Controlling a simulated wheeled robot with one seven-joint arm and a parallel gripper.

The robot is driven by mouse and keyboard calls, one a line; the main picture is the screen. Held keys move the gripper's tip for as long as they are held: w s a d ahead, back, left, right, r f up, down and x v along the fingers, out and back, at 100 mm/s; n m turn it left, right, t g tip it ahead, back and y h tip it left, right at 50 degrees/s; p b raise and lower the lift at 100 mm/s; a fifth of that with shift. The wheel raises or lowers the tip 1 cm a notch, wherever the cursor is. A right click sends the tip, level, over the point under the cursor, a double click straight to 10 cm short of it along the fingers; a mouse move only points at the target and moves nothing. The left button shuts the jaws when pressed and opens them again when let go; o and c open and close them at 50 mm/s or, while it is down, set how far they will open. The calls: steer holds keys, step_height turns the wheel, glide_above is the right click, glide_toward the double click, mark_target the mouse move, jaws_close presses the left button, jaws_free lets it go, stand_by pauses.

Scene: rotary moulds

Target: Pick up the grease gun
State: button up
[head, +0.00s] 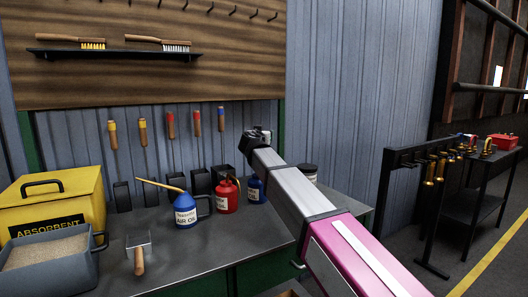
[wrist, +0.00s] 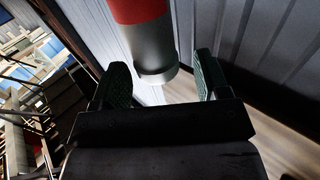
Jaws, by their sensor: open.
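My gripper (wrist: 160,78) is open in the wrist view, with one dark, ribbed finger on each side. A cylinder with a red upper part and a pale grey lower end (wrist: 150,50) shows between and beyond the fingers. Its top is cut off by the picture edge. It looks like the body of a grease gun, but I cannot be sure. Neither finger clearly touches it. In the head view my gripper (head: 257,138) is a small dark shape in front of the ribbed wall, above the bench. No grease gun is plain there; my arm covers part of the scene.
The bench (head: 180,262) holds a yellow absorbent box (head: 75,192), a grey bin (head: 50,275), a scoop (head: 139,255), a blue oil can (head: 186,212) and a red can (head: 227,198). Brushes lie on a wall shelf (head: 120,54). A rack (head: 420,160) stands right.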

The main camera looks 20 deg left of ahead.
steer(key=w, duration=0.3)
steer(key=shift+w+a+r, duration=0.1)
steer(key=shift+w+r, duration=0.05)
steer(key=shift+w, duration=0.15)
steer(key=c, duration=1)
steer(key=shift+r, duration=0.1)
